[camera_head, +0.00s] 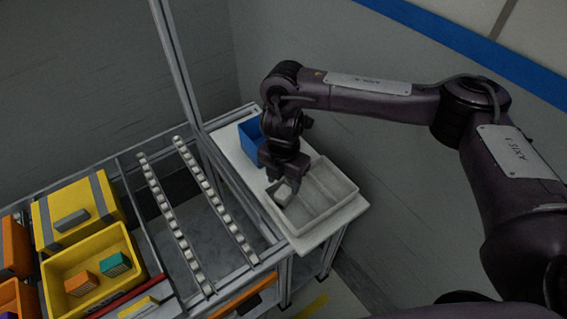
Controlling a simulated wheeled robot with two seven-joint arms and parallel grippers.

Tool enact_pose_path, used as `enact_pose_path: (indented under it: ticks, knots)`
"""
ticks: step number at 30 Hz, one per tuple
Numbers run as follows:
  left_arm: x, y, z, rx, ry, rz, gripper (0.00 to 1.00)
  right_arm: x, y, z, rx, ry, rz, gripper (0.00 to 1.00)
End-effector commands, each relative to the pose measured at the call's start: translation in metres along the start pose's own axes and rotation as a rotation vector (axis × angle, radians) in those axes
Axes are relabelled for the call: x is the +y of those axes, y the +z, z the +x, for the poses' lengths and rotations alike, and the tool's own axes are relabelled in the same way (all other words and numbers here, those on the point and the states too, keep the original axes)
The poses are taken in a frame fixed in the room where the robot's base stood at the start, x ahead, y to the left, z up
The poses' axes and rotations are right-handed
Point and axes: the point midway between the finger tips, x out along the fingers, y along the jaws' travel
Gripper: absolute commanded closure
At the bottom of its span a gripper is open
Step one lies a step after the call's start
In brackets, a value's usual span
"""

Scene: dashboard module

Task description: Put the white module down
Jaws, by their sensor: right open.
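The white module (284,195) is a small pale block in the left part of a grey bin (333,205) on the white table. My right gripper (286,187) points down over the bin, right above the module, with its jaws open. Its fingers are small and dark here, and I cannot tell whether they touch the module. The gripper hides part of the module and the bin's back left edge. My left gripper is not in view.
A blue bin (250,140) stands behind my right gripper. Two roller rails (175,222) run left of the table. A yellow bin (92,272) at lower left holds an orange block (81,283) and a teal block (115,264). A metal post (176,62) rises beside the table.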

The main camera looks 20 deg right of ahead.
Motion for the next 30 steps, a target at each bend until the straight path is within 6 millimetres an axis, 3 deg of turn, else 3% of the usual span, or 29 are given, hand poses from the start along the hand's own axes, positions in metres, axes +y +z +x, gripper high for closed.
enact_pose_path:
  ticks: [3,9,30]
  knots:
    - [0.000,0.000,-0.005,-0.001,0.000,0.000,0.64,0.001,0.002,-0.027,-0.005,0.003,-0.001,0.48]
    - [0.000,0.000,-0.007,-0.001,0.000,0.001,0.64,0.000,0.001,-0.053,-0.001,0.001,0.000,0.48]
    - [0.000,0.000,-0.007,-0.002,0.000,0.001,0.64,0.000,0.000,-0.061,0.001,-0.001,0.001,0.48]
